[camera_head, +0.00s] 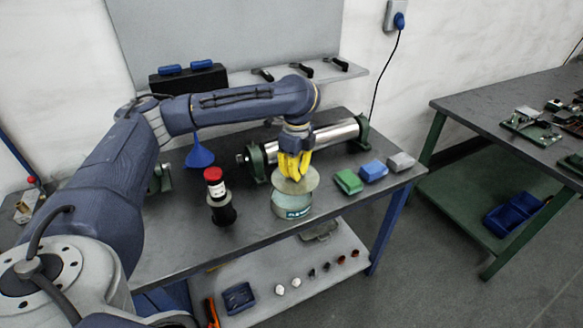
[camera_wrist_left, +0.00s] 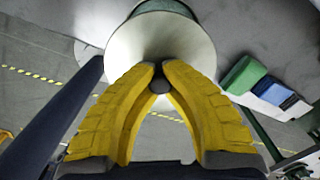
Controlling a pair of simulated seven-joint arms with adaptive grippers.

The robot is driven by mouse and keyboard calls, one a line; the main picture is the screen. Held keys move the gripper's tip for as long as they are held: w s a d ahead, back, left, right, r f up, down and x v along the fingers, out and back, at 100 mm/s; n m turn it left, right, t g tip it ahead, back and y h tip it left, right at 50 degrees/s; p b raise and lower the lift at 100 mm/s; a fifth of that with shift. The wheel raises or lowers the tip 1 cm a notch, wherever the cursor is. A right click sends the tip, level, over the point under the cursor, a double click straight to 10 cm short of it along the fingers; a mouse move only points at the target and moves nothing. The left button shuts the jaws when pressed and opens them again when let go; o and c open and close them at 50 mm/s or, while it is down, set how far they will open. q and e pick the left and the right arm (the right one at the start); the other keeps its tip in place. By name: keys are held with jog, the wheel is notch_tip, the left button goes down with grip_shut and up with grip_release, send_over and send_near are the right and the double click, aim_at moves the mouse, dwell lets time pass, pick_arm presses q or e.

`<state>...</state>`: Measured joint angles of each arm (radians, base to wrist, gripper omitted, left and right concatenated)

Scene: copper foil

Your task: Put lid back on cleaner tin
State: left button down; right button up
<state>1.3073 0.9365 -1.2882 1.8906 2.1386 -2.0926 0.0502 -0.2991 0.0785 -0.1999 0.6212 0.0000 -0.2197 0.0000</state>
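The cleaner tin (camera_head: 292,211) is a short round pale-green tin with a label, standing near the front edge of the grey workbench. In the left wrist view the fingertips (camera_wrist_left: 160,80) close on a small dark knob at the middle of the lid (camera_wrist_left: 150,42). Part of the tin (camera_wrist_left: 165,7) shows beyond the lid. I cannot tell whether lid and tin touch. My right gripper is not in view.
A red-capped bottle in a dark holder (camera_head: 220,203) stands left of the tin. A metal roller on green stands (camera_head: 333,137) lies behind. Green, blue and grey blocks (camera_head: 372,171) sit to the right. A blue funnel (camera_head: 199,155) is at the back left.

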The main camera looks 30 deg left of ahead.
aim_at(291, 184)
pick_arm(q)
jog(key=shift+w+a+m, duration=0.3)
jog(key=shift+a+m, duration=0.55)
jog(key=shift+m, duration=0.05)
jog(key=shift+f, duration=3)
jog(key=shift+f, duration=0.3)
jog(key=c, duration=0.9)
grip_release()
jog(key=shift+r, duration=0.1)
jog(key=shift+r, duration=3.4)
